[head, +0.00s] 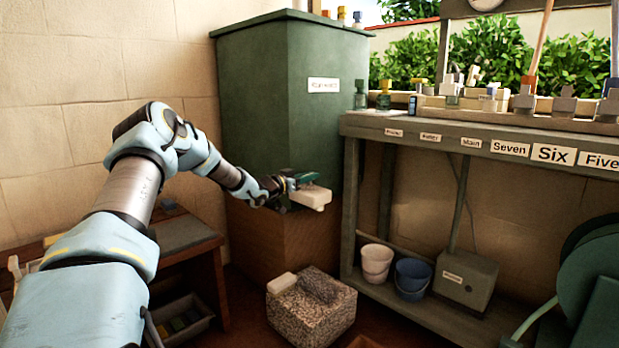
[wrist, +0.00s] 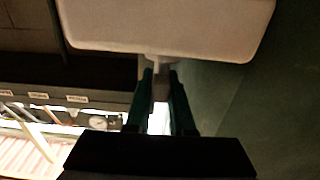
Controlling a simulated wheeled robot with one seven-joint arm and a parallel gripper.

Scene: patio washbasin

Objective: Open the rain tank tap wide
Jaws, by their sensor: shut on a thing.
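The rain tank (head: 250,95) is a tall dark green box with a white label, standing against the wall. My gripper (head: 303,180) is at the tank's lower front, beside a pale rounded block (head: 312,198). In the wrist view, which looks upside down, my gripper (wrist: 160,82) has its two dark green fingers close around a narrow pale piece (wrist: 160,88). The pale block (wrist: 165,25) fills the top of that view, with a short stem at its edge. The gripper is shut on the narrow piece, likely the tap handle. The fingers hide most of it, and how far it is turned cannot be told.
A grey workbench (head: 520,152) with labels stands right of the tank. A speckled stone block (head: 310,315) stands on the floor below my gripper. Two buckets (head: 376,262) sit on the bench's lower shelf. A green hose reel (head: 590,280) is at the right edge.

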